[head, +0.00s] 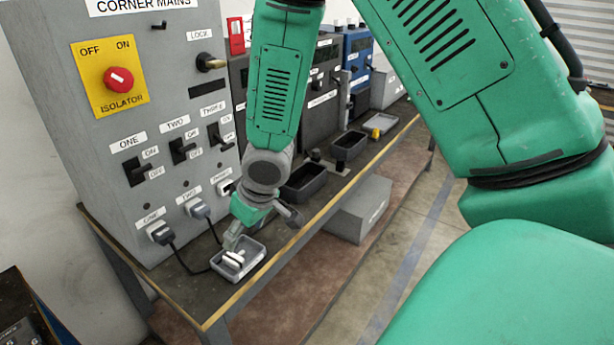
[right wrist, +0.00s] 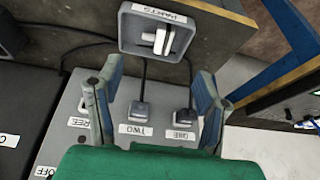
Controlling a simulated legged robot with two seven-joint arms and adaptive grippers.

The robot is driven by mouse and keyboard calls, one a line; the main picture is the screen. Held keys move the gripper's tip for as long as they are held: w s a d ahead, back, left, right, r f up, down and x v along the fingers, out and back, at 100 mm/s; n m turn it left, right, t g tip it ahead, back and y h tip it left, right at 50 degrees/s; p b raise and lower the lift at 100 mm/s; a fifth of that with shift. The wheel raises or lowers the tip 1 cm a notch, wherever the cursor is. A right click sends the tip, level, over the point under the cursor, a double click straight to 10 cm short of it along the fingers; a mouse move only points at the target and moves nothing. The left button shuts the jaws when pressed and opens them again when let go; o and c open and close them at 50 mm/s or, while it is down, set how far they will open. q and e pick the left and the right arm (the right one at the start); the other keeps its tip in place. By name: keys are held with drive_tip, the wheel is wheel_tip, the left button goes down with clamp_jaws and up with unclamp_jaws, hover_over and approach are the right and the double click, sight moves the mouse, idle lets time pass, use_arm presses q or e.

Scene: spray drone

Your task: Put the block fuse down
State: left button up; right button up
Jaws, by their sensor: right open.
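A small grey tray (head: 252,267) lies on the bench near its front edge; in the right wrist view the tray (right wrist: 128,32) bears the label PARTS. White pieces (head: 232,260) lie in it and also show in the right wrist view (right wrist: 160,40). They look like the block fuse, but I cannot tell where one piece ends and another begins. My right gripper (head: 262,228) hangs just above the tray. In the right wrist view the gripper (right wrist: 158,78) has its fingers wide apart with nothing between them. My left gripper is not in view.
A grey mains cabinet (head: 70,130) with a red isolator knob (head: 118,79), switches and plugs stands at the left. Black cables run from the plugs past the tray. Dark trays (head: 307,184) stand along the bench (head: 190,300). A grey box (head: 360,210) is beyond its front edge.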

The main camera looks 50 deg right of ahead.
drive_tip(key=s+a+f+g, duration=0.1)
drive_tip(key=s+f+g, duration=0.1)
drive_tip(key=s+f, duration=0.8)
drive_tip(key=s+a+f+g, duration=0.1)
drive_tip(key=s+a+f, duration=0.1)
drive_tip(key=s+f, duration=0.8)
drive_tip(key=s, duration=0.5)
drive_tip(key=shift+a+f+m+g+h, duration=0.15)
drive_tip(key=shift+f+m+g+h, duration=0.15)
drive_tip(key=shift+g, duration=0.1)
